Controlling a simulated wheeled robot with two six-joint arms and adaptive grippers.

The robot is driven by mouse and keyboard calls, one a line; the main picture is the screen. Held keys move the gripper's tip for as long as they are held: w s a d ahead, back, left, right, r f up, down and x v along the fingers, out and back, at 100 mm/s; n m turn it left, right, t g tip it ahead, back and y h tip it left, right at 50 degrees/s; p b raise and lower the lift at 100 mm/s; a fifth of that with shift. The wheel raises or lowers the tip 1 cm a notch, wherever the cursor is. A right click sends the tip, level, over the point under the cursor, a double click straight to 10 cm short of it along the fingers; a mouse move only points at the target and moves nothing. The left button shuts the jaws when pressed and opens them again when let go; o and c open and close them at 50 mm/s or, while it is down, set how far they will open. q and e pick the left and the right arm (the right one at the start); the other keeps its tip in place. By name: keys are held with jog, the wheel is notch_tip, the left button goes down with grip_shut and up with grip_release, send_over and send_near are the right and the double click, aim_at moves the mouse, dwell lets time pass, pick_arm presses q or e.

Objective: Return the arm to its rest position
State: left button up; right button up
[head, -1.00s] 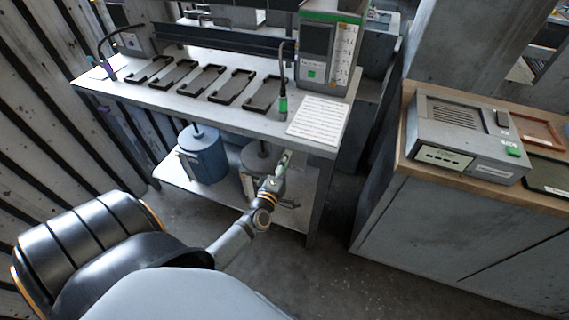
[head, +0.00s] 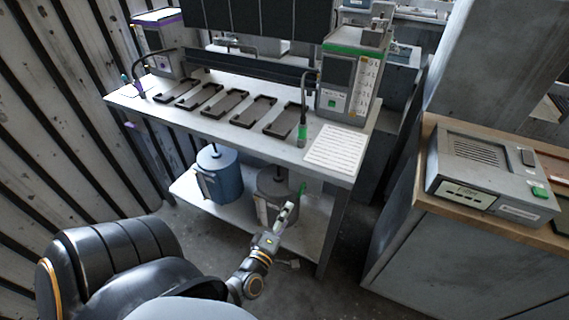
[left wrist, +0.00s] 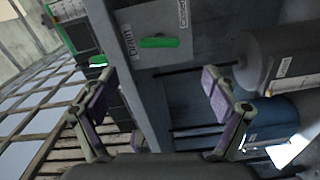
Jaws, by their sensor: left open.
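My left arm comes in from the lower left in the head view. Its gripper (head: 289,211) is low, in front of the bench's lower shelf, and overlaps the grey canister in the picture. I cannot tell how far apart they are. In the left wrist view the two fingers (left wrist: 160,95) with purple pads stand wide apart with nothing between them. My right gripper is in neither view.
A workbench (head: 270,152) holds several dark trays and a green-topped unit (head: 347,85). Below stand a blue canister (head: 216,175) and a grey canister (head: 272,190). A cabinet (head: 440,240) with a grey device (head: 490,175) is at right. Dark floor lies between.

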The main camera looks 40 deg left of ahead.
pick_arm(q)
jog(key=shift+s+d, duration=0.1)
jog(key=shift+s, duration=0.3)
jog(key=s+d+f+m+g+h+p, duration=0.1)
jog(key=s+f+m+g, duration=0.25)
jog(key=f, duration=0.55)
jog(key=s+f+m+g+h+p, duration=0.1)
jog(key=s+f+m+g, duration=0.2)
jog(key=f, duration=0.6)
jog(key=s+d+f+m+g+h+p, duration=0.1)
jog(key=s+f+m+g+h, duration=0.15)
jog(key=f+m, duration=0.45)
jog(key=s+f+m+g+p, duration=0.1)
jog(key=s+f+m+g, duration=0.1)
jog(key=s+f, duration=0.4)
jog(key=s+f+m+g, duration=0.3)
jog(key=s+f+g, duration=0.2)
jog(key=s, duration=1)
notch_tip(320, 180, down, 2)
jog(key=shift+a+f+y+p, duration=0.1)
jog(key=shift+a+y+p, duration=0.05)
jog(key=shift+y+p, duration=0.25)
